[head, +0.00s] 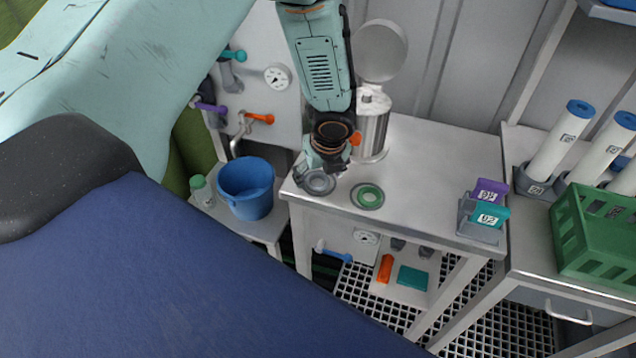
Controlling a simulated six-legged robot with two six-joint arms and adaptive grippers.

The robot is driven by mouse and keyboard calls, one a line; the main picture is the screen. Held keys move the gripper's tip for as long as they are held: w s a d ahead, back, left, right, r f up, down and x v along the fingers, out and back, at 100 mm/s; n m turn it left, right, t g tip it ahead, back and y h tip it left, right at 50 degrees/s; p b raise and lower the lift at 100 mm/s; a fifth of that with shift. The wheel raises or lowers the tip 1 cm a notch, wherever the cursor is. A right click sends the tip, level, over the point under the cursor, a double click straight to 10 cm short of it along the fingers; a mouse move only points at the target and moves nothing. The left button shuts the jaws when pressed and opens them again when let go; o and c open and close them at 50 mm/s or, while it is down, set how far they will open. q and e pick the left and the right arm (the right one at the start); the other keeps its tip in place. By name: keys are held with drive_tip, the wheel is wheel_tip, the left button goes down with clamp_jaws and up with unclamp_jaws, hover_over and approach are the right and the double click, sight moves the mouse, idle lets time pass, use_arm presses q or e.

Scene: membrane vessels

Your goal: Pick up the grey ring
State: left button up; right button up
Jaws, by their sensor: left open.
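The grey ring (318,183) lies flat on the left front corner of the metal table (427,170). My left gripper (325,168) points down right above the ring, its fingers open. The fingers partly hide the ring's far side, and I cannot tell whether they touch it. My right gripper does not show.
A steel vessel (373,125) with its round lid (380,50) raised stands close behind my left gripper. Purple and teal blocks (487,205) sit at the table's right end. A blue bucket (246,187) stands on a lower stand at left. The table's middle is clear.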

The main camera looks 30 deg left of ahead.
use_arm(q)
drive_tip(key=shift+a+f, duration=0.25)
drive_tip(key=shift+f, duration=0.45)
drive_tip(key=shift+w+f, duration=0.1)
drive_tip(key=shift+w, duration=0.2)
drive_tip(key=shift+s, duration=0.25)
drive_tip(key=c, duration=0.6)
drive_tip(key=shift+w, duration=0.1)
drive_tip(key=c, duration=0.3)
wheel_tip(320, 180, up, 10)
drive_tip(key=p, duration=0.2)
drive_tip(key=shift+w+p, duration=0.1)
drive_tip(key=shift+p, duration=0.25)
